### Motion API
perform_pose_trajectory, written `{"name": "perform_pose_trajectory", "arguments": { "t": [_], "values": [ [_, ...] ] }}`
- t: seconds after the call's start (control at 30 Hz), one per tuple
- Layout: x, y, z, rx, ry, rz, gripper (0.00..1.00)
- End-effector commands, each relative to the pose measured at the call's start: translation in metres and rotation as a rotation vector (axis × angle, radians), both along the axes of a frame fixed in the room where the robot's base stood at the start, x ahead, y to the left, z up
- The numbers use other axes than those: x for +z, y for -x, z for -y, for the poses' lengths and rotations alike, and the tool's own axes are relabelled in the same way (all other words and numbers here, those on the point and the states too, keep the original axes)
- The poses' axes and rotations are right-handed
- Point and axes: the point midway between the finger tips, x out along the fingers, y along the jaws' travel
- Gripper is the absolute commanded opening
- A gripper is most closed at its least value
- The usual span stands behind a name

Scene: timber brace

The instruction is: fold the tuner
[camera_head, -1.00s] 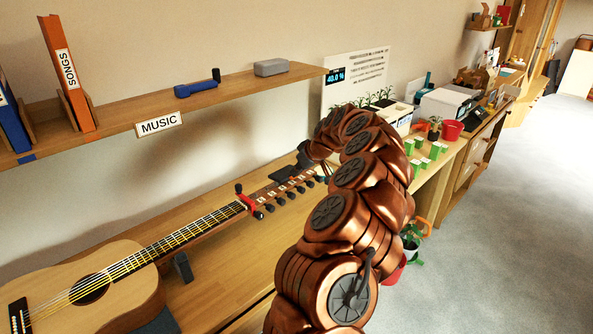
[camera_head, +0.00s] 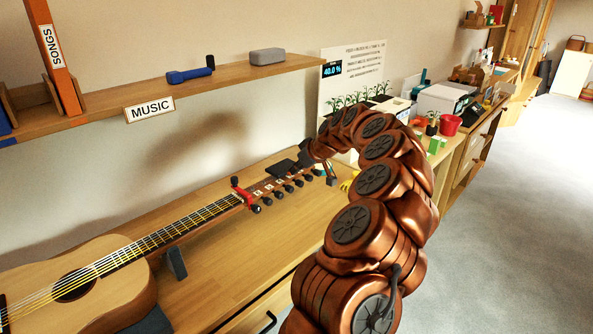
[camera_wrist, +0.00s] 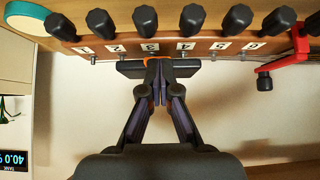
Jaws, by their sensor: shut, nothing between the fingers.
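The tuner (camera_wrist: 128,69) is a dark flat bar at the guitar's headstock (camera_wrist: 175,20), edge-on in the wrist view, with a small orange part by its middle. In the head view a dark plate, apparently the tuner (camera_head: 281,167), stands above the headstock (camera_head: 265,189). My gripper (camera_wrist: 158,88) is shut and empty, its fingertips at the tuner's middle. Whether they touch it I cannot tell. In the head view my gripper (camera_head: 304,158) is small and dark beside the plate. The tuner's clip is mostly hidden.
The guitar (camera_head: 105,265) lies on the wooden bench (camera_head: 240,270). A red capo (camera_head: 243,194) sits on its neck, right of the tuner in the wrist view. A shelf (camera_head: 225,78) runs above. Plants (camera_head: 355,98) and a sign stand behind my arm.

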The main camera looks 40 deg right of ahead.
Motion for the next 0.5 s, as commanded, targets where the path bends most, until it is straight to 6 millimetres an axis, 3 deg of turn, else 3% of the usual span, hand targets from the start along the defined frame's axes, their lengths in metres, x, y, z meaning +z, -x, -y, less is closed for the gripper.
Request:
{"name": "perform_pose_trajectory", "arguments": {
  "t": [0.5],
  "values": [
    [0.012, 0.000, 0.001, -0.001, 0.003, 0.001, 0.00]
  ]
}}
